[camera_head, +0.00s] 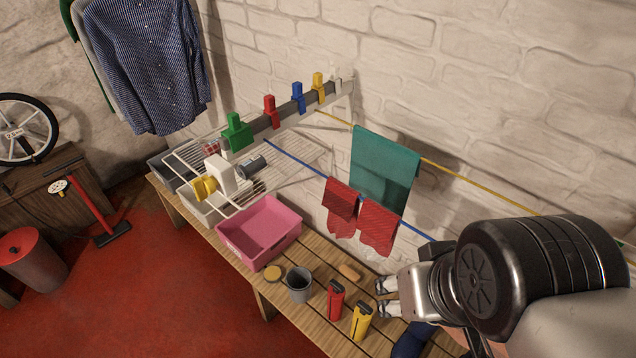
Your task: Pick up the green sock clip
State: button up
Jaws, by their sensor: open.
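The green sock clip (237,133) sits at the near left end of a grey rail (262,124) by the white brick wall. It looks larger than the other clips because it is nearest. My gripper (383,297) is at the lower right, over the wooden bench, with its fingers pointing left. It is open and nothing shows between its fingers. It is well apart from the green clip, to the right and below it in the picture.
Red (270,111), blue (298,97) and yellow (318,88) clips share the rail. A drying rack (290,160), pink tub (280,236), dark cup (299,285) and red and yellow bottles stand on the bench. Lines with a teal towel (383,170) and red socks (376,228) hang between.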

aim_at(240, 135)
jog(key=j+z, duration=0.35)
jog(key=j, duration=0.65)
jog(key=j+z, duration=0.35)
jog(key=j, duration=0.65)
